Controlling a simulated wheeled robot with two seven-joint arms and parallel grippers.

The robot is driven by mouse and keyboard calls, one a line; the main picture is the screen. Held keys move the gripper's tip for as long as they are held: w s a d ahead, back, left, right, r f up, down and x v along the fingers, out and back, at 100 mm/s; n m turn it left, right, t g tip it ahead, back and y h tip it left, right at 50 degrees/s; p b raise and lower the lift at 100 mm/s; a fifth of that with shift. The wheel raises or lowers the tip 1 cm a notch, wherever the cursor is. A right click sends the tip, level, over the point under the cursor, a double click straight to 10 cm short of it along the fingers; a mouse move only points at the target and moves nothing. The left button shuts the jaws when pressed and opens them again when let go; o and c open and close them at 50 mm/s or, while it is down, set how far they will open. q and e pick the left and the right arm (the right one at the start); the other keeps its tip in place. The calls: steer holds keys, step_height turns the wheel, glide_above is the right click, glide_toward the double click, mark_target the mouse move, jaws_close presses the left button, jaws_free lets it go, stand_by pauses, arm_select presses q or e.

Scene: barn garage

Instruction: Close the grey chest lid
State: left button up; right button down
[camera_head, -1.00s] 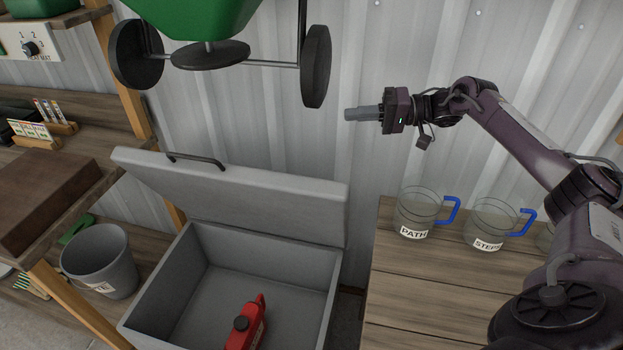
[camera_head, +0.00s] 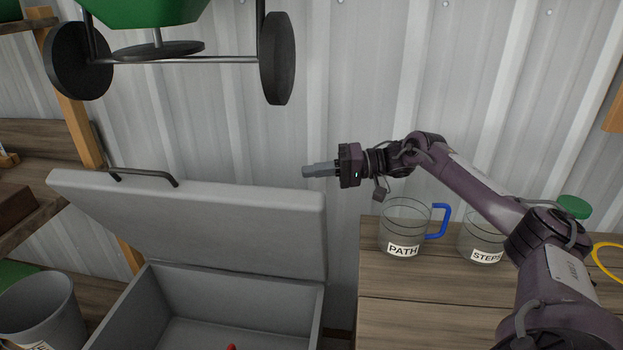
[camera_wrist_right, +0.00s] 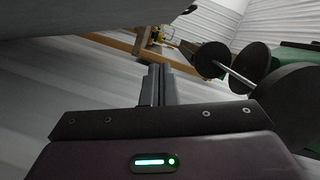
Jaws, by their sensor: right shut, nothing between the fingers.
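The grey chest (camera_head: 168,285) stands below the metal wall with its lid (camera_head: 210,222) raised and leaning back. A dark handle (camera_head: 143,177) sits on the lid's upper edge, toward the left. A small part of a red item (camera_head: 231,347) shows inside the chest. My right gripper (camera_head: 306,171) is shut and empty, just past the lid's upper right corner and close to it. In the right wrist view the shut fingers (camera_wrist_right: 157,86) point ahead, with a grey surface, likely the lid, at the upper left. My left gripper is not in view.
A wooden table (camera_head: 400,290) at the right holds a PATH jug (camera_head: 404,222) and a STEPS jug (camera_head: 480,238) beneath my right arm. A green wheeled item (camera_head: 150,12) hangs above the chest. A grey bucket (camera_head: 42,310) and shelves stand at the left.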

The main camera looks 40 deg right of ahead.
mark_target(279, 190)
steer(key=a, duration=0.2)
steer(key=w+a+f+p, duration=0.1)
steer(key=a, duration=0.2)
steer(key=w+a+f, duration=0.1)
steer(key=a, duration=0.2)
steer(key=shift+s+a+f, duration=0.2)
steer(key=shift+s+a, duration=0.1)
steer(key=shift+a, duration=0.1)
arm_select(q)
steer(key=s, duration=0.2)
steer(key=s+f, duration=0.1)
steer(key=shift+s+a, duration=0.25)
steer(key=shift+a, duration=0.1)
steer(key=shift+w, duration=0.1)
